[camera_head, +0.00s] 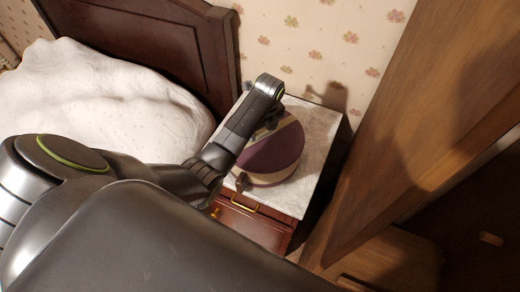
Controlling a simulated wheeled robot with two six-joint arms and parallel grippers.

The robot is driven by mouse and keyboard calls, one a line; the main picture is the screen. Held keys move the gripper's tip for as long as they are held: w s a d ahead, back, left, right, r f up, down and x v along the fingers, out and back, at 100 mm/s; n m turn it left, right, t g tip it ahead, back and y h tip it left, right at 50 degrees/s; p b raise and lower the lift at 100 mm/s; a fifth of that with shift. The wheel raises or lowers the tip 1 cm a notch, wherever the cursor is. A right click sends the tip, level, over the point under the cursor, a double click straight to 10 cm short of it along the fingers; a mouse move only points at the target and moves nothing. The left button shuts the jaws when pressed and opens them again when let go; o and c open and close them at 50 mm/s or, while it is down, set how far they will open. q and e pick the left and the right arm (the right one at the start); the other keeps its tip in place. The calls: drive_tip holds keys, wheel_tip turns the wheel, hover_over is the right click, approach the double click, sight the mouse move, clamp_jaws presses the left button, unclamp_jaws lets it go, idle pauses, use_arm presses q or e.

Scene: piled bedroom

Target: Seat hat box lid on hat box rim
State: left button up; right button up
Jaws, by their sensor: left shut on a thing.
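A round hat box (268,182) with a tan side stands on the pale top of a nightstand. The hat box lid (284,150), purple with a tan band, is over it and looks tilted. Whether the lid touches the rim all the way round cannot be told. My right gripper is not in view.
The nightstand (318,125) has a pale stone-like top, bare around the box, and a reddish drawer front with brass handles. A bed with white bedding (100,95) and dark headboard (165,45) is at left. A tall wooden furniture panel (420,110) stands close on the right.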

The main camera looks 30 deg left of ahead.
use_arm(q)
drive_tip(key=shift+f, duration=0.2)
idle(0.6)
drive_tip(key=o, duration=0.9)
drive_tip(key=shift+r, duration=0.35)
drive_tip(key=shift+s+d+r, duration=0.1)
drive_tip(key=shift+d+r, duration=0.05)
drive_tip(key=shift+r, duration=1.25)
